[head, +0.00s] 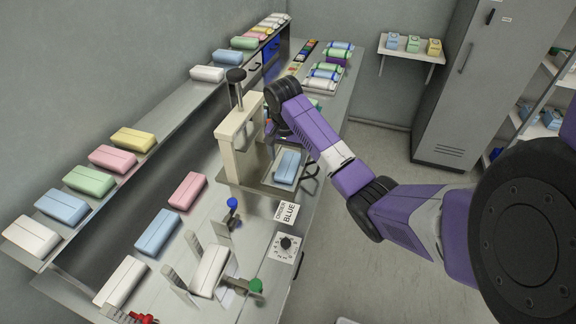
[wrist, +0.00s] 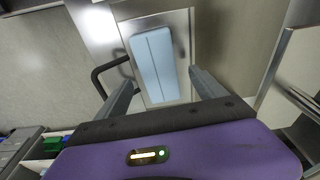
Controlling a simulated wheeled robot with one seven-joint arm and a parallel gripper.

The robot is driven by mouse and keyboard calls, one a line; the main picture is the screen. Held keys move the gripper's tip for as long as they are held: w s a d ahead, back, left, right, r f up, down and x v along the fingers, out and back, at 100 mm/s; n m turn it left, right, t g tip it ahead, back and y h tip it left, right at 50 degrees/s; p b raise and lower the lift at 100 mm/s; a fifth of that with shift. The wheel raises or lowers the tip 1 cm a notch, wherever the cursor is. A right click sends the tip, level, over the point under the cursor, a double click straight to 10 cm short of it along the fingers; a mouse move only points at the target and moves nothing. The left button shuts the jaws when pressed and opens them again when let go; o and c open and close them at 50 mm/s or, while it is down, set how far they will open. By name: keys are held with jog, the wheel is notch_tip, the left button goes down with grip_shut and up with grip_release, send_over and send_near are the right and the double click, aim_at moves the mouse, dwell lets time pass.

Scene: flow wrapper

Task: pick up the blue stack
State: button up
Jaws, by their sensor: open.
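The blue stack (head: 287,167), a pale blue block with a line down its middle, lies on a metal plate (head: 262,178) beside the beige press. In the wrist view the blue stack (wrist: 153,62) is in front of my gripper (wrist: 162,80), whose two grey fingers are spread apart. The fingertips appear either side of its near end; I cannot tell the height gap. No contact shows. In the head view my wrist hangs just beyond the stack, and the fingers are not clearly visible there.
The beige press (head: 238,140) stands left of the stack. A card reading BLUE (head: 287,212) and a dial (head: 286,246) are nearer. Other blue packs lie on the left shelf (head: 62,206) and bench (head: 158,232). A dark handle (wrist: 100,75) is left of the stack.

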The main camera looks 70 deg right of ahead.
jog(key=shift+s+d+f, duration=0.1)
jog(key=shift+d+f, duration=0.05)
jog(key=shift+f, duration=1.3)
jog(key=shift+c, duration=0.4)
jog(key=c, duration=1.3)
jog(key=shift+r, duration=0.1)
notch_tip(320, 180, up, 8)
jog(key=shift+r+b, duration=0.1)
jog(key=shift+b, duration=0.2)
notch_tip(320, 180, up, 10)
jog(key=p, duration=0.8)
send_over(288, 165)
jog(key=shift+r+p, duration=0.35)
jog(key=shift+r, duration=0.5)
